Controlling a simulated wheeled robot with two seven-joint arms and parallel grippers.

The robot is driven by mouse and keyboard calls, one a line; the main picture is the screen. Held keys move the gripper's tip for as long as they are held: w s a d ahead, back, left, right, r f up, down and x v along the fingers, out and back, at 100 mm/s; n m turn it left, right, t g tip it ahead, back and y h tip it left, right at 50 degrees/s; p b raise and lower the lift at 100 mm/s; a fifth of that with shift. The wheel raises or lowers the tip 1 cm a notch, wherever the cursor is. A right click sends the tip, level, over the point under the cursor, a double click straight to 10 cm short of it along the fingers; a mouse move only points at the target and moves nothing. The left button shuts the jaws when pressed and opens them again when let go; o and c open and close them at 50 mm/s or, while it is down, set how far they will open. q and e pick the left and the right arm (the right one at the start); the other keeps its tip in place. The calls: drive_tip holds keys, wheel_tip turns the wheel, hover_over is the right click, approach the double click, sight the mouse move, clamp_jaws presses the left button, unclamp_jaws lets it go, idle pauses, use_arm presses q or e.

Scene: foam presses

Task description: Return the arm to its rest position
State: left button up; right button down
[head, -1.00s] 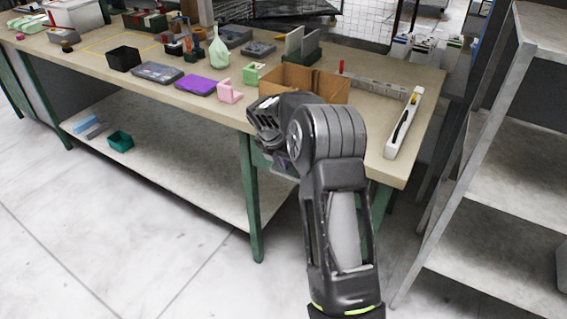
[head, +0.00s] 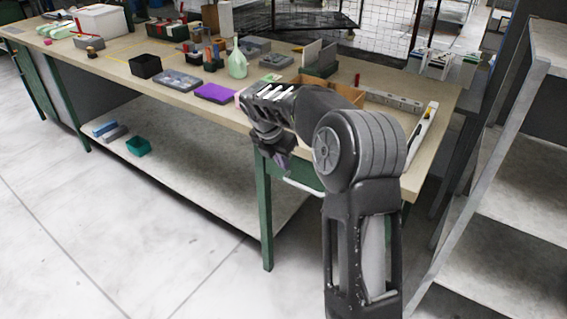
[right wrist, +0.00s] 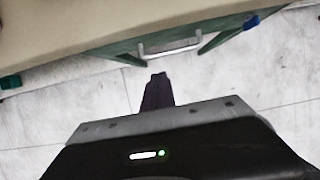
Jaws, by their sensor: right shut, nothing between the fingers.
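My right arm (head: 365,150) rises from the bottom right of the head view and bends left at a round joint. My right gripper (head: 281,160) hangs in front of the workbench's (head: 225,118) front edge, pointing down. In the right wrist view its dark fingers (right wrist: 158,78) are together with nothing between them, above the pale floor. My left gripper is in neither current view.
On the bench are a purple item (head: 215,93), a black box (head: 145,66), a green bottle (head: 237,64) and a cardboard box (head: 345,92), partly hidden by my arm. A grey shelf unit (head: 520,150) stands at right. The floor (head: 120,240) in front is clear.

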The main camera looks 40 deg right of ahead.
idle(0.4)
drive_tip(key=w+a+f+m+t+y, duration=0.1)
drive_tip(key=w+a+f+m+t, duration=0.25)
drive_tip(key=w+a+m, duration=0.2)
drive_tip(key=s+a+f+m+y, duration=0.2)
drive_tip(key=a+f+m+y, duration=0.2)
drive_tip(key=a+f+m, duration=0.8)
drive_tip(key=s+a+f+m+y+p, duration=0.1)
drive_tip(key=s+a+f+m, duration=0.1)
drive_tip(key=s+a+f, duration=0.5)
drive_tip(key=s+a+f+m+y+p, duration=0.1)
drive_tip(key=s+a+f+m, duration=0.1)
drive_tip(key=s+a+f, duration=0.55)
drive_tip(key=s+a+m+g+y, duration=0.1)
drive_tip(key=s+a+g, duration=0.3)
drive_tip(key=s, duration=1.2)
drive_tip(key=a+f, duration=0.1)
drive_tip(key=a, duration=0.3)
drive_tip(key=shift+m+p, duration=0.3)
drive_tip(key=shift+m, duration=0.05)
